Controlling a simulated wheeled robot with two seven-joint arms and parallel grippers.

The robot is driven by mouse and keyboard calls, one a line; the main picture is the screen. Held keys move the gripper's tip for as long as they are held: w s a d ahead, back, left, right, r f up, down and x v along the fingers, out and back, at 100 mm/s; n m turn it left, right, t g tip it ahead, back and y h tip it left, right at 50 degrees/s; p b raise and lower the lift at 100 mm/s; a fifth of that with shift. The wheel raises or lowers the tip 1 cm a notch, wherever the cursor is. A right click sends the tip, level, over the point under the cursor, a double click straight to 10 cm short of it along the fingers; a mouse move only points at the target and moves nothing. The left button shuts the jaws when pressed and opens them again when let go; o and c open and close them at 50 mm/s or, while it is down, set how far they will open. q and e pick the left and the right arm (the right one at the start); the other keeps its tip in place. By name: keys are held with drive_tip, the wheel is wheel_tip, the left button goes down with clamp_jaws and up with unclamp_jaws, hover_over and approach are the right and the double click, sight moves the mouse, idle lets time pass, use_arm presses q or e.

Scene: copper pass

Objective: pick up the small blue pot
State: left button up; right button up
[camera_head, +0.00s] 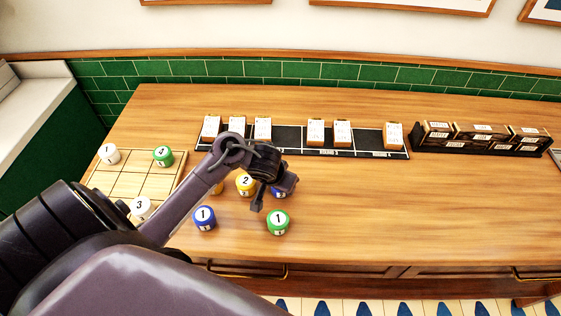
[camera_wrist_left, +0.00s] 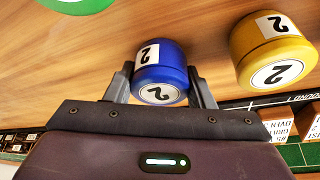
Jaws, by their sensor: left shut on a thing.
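A blue pot marked 2 (camera_wrist_left: 160,72) sits between the two fingers of my left gripper (camera_wrist_left: 160,88) in the left wrist view, and the gripper is shut on it. In the head view the gripper (camera_head: 275,188) partly hides this blue pot (camera_head: 290,185). I cannot tell whether the pot touches the table. Another blue pot, marked 1 (camera_head: 205,218), stands on the table to the left of the gripper. My right gripper is not in view.
A yellow pot marked 2 (camera_head: 246,185) and a green pot marked 1 (camera_head: 278,222) stand close by. A grid board (camera_head: 112,178) with white and green pots is at left. Black card trays (camera_head: 290,138) line the back.

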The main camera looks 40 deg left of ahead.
use_arm(q)
drive_tip(key=shift+c, duration=1.2)
drive_tip(key=shift+r, duration=0.2)
wheel_tip(320, 180, up, 20)
drive_tip(key=p, duration=1)
drive_tip(key=shift+f, duration=0.2)
